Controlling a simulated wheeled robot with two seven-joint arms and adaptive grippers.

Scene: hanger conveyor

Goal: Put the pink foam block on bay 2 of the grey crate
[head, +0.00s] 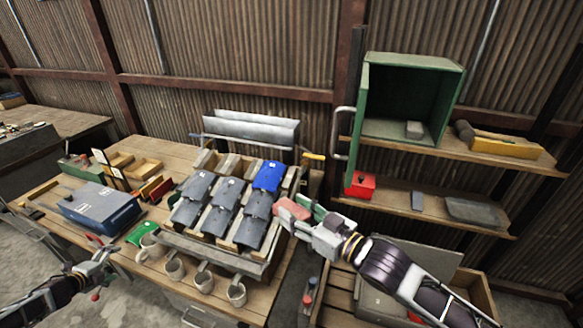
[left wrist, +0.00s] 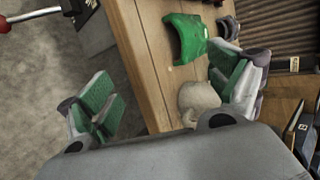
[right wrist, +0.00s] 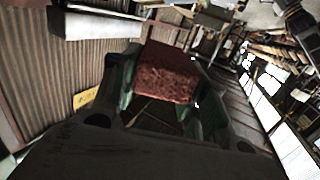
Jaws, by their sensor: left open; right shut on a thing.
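The pink foam block (head: 291,208) is held up between the fingers of my right gripper (head: 304,212), over the right edge of the rack of grey and blue plates. In the right wrist view the block (right wrist: 170,70) looks reddish and rough, with green finger pads beside it. My left gripper (head: 103,256) is low at the left, near the table's front edge. In the left wrist view its green-padded fingers (left wrist: 165,95) are wide apart and empty. A grey open box (head: 375,303) stands lower right, partly behind my right arm; I cannot tell its bays or whether it is the grey crate.
The rack (head: 200,250) fills the table's middle, with several cups (head: 203,281) before it. A blue-grey case (head: 100,208) and a green piece (head: 141,233) lie left. Shelves (head: 440,214) at right hold a green open box (head: 455,90) and a red box (head: 361,184).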

